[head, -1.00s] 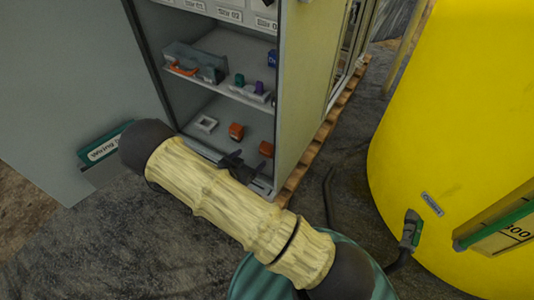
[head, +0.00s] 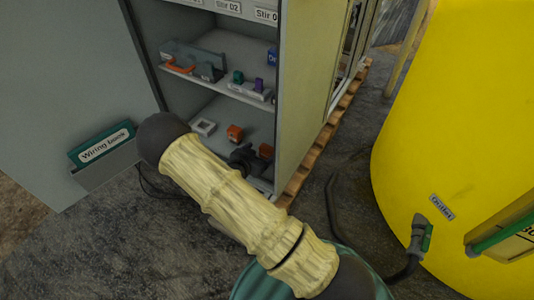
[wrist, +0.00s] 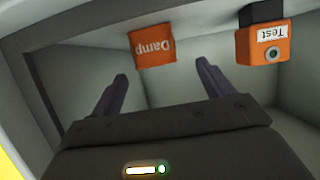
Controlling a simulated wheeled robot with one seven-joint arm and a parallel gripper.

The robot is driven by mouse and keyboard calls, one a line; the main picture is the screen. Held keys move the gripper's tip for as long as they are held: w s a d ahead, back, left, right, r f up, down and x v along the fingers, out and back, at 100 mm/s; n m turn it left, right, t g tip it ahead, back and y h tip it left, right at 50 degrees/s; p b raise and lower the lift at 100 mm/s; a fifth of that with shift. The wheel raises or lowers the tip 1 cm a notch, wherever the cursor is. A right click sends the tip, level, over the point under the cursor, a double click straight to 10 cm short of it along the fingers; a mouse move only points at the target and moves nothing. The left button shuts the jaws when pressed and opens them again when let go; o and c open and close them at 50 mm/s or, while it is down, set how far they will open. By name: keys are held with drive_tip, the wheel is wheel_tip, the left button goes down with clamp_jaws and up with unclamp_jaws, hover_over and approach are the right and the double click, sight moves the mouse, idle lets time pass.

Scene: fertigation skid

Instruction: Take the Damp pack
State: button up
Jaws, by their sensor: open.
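The Damp pack (wrist: 153,48) is a small orange block with a white label, upside down in the wrist view. It stands ahead of my gripper (wrist: 160,82), roughly between the lines of the two dark fingers, with a gap left between. My gripper is open and empty. In the head view the Damp pack (head: 266,151) appears to be the right-hand orange block on the cabinet's lower shelf. My gripper (head: 244,157) shows there as a dark shape beside it, partly hidden by my arm.
An orange Test block (wrist: 264,45) with a dark part stands beside the Damp pack. The cabinet's side wall (head: 300,100) is close on the right. The upper shelf holds a grey caddy (head: 205,62).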

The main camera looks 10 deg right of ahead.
sight(266, 150)
drive_tip(key=b+x, duration=0.3)
drive_tip(key=shift+d+f, duration=0.3)
drive_tip(key=shift+f, duration=0.15)
drive_tip(key=shift+w+d+f+b, duration=0.1)
drive_tip(key=shift+w+d+b, duration=0.1)
drive_tip(key=shift+b, duration=0.15)
drive_tip(key=shift+w+d, duration=0.1)
drive_tip(key=shift+w, duration=0.05)
drive_tip(key=c, duration=1.1)
drive_tip(key=shift+r, duration=0.25)
